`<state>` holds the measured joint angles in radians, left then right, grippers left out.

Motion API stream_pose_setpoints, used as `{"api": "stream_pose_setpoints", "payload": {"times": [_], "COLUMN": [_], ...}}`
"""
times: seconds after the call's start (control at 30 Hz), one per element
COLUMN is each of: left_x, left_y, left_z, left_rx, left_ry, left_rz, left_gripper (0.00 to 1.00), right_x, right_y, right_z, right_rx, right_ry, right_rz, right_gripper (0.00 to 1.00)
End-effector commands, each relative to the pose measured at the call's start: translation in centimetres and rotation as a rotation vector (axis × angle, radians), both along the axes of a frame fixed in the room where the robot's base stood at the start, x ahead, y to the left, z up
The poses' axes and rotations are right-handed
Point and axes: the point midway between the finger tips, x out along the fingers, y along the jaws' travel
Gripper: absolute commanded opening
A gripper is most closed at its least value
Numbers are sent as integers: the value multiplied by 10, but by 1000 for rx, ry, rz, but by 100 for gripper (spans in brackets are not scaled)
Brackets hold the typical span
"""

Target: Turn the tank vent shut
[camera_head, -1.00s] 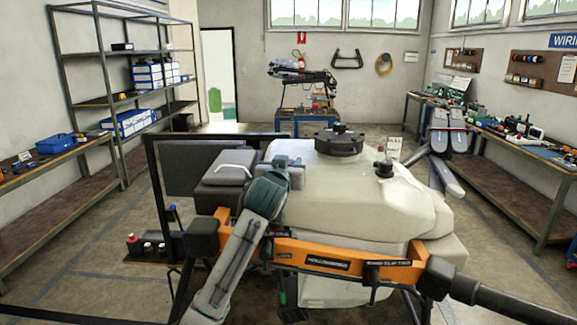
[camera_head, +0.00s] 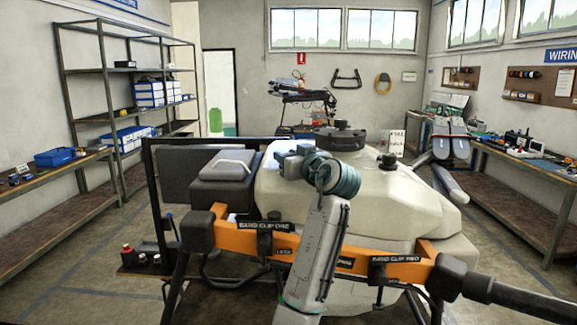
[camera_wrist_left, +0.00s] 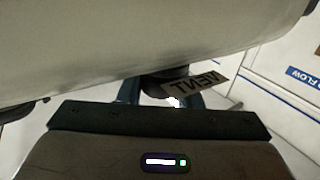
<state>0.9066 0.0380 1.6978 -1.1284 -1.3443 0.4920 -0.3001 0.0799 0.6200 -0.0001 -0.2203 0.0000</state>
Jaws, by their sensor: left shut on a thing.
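The drone's big cream tank (camera_head: 400,205) fills the middle of the head view behind the orange frame bar. My left arm reaches up over the bar, and my left gripper (camera_head: 290,153) is at the tank's upper left. In the left wrist view, the blue fingers of my left gripper (camera_wrist_left: 168,98) stand either side of a dark vent (camera_wrist_left: 165,86), shut on it. A dark VENT label (camera_wrist_left: 201,91) sticks out beside it, upside down. The vent's turned position is not readable. My arm hides the vent in the head view. My right gripper is not in view.
A wide black lid (camera_head: 340,139) and a small black cap (camera_head: 388,161) are on the tank top. A grey box (camera_head: 226,170) sits left of the tank. The orange bar (camera_head: 400,268) crosses in front. A workbench (camera_head: 530,165) lines the right wall; floor is open at left.

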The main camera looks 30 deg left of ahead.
Motion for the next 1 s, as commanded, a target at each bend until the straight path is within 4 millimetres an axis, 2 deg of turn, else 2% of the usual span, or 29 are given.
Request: {"api": "stream_pose_setpoints", "payload": {"times": [0.13, 0.6, 0.63, 0.73, 1.0], "left_x": [0, 0, 0, 0, 0], "left_y": [0, 0, 0, 0, 0], "left_z": [-2, -1, -1, 0, 0], "left_rx": [0, -1, -1, 0, -1], "left_ry": [1, 2, 2, 1, 0], "left_rz": [32, 46, 46, 46, 45], "left_gripper": [9, 9, 34, 53, 53], "right_x": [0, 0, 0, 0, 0], "right_y": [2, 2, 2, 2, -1], "right_z": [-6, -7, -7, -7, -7], "right_rx": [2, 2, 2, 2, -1], "right_ry": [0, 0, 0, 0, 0], "right_rz": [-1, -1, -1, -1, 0], "right_gripper": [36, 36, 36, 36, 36]}}
